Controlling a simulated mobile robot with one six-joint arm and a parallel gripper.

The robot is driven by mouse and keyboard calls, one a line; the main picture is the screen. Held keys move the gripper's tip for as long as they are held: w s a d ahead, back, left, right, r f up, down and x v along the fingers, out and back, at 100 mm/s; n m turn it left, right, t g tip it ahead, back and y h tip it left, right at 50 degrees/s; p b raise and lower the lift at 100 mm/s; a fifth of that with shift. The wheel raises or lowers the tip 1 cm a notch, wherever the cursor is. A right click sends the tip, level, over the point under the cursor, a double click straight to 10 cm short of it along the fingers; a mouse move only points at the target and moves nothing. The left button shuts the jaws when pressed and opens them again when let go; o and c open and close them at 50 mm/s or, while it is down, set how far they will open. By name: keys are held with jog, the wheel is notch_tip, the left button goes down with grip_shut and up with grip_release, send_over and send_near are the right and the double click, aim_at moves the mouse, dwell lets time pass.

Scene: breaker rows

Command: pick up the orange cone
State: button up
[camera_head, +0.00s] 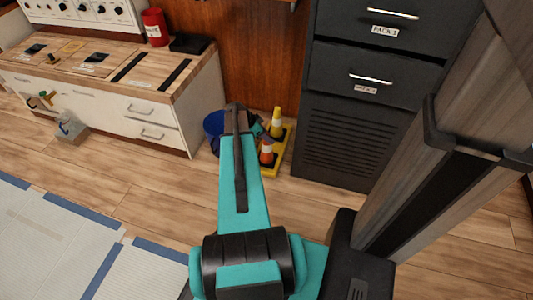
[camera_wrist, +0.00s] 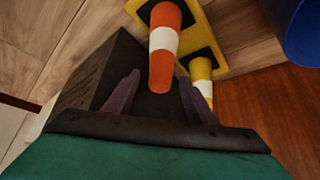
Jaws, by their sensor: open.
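The orange cone (camera_wrist: 163,50) with a white band stands on a yellow tray (camera_wrist: 218,32) with dark square patches in the wrist view. In the head view the orange cone (camera_head: 266,158) shows low, partly hidden by my arm. My gripper (camera_wrist: 158,92) is open. In the wrist view its two fingers lie on either side of the cone's tip; I cannot tell how deep the tip is between them. A yellow cone (camera_wrist: 202,72) with a white band stands on the same tray, partly behind the right finger. It also shows in the head view (camera_head: 277,122).
A blue bin (camera_head: 213,128) stands left of the tray, against the wooden counter unit (camera_head: 142,108). A dark drawer cabinet (camera_head: 345,130) stands close to the right. A brown wall (camera_head: 256,60) is behind. The wooden floor in front is clear.

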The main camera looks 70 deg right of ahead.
aim_at(267, 147)
jog(key=shift+b+x, duration=0.8)
jog(key=shift+x, duration=1.5)
grip_shut()
